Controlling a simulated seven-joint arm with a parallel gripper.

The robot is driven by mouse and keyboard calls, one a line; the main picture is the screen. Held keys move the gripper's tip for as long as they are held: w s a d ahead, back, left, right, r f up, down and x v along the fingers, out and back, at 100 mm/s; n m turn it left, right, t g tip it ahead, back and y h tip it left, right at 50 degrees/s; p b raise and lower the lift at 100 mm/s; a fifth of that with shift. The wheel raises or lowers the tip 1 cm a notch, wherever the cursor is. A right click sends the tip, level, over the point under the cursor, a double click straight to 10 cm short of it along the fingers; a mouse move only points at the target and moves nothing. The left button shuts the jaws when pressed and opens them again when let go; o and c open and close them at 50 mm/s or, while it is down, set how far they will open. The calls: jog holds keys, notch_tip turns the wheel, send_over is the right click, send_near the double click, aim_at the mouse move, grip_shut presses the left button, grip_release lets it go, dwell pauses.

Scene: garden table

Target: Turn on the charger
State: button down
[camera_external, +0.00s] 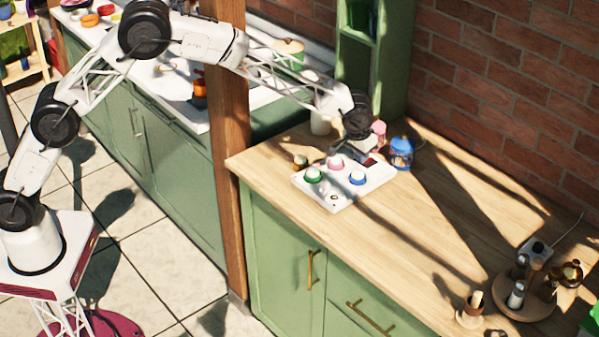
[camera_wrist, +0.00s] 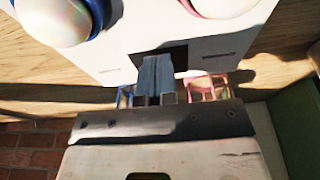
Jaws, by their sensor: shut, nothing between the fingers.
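A white panel (camera_external: 330,203), which I take to be the charger, lies flat on the wooden counter. It carries round white-topped pieces with a green ring (camera_external: 313,175), a pink ring (camera_external: 336,162) and a blue ring (camera_external: 357,178). My gripper (camera_external: 367,153) is over the panel's far right end. In the wrist view my gripper (camera_wrist: 155,64) is shut and empty, its fingers in front of a dark square (camera_wrist: 178,53) in the panel. I cannot tell whether they touch it. The fingers hide part of the square.
A blue lantern-like object (camera_external: 402,153) stands right of the panel, close to my gripper, with a pink one (camera_external: 379,131) behind. A wooden post (camera_external: 229,150) rises at the counter's left end. A round tray (camera_external: 524,309) with bottles is far right; the middle counter is clear.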

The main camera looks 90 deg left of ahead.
jog(key=shift+w+a+r, duration=0.1)
jog(key=shift+w, duration=0.05)
jog(key=shift+w+a+r, duration=0.25)
jog(key=shift+w+a, duration=0.05)
dwell(0.3)
jog(key=shift+r, duration=0.1)
jog(key=shift+r, duration=0.85)
jog(key=s+d+v, duration=0.1)
jog(key=v, duration=1.1)
jog(key=shift+s+d+f, duration=0.2)
jog(key=shift+f, duration=0.1)
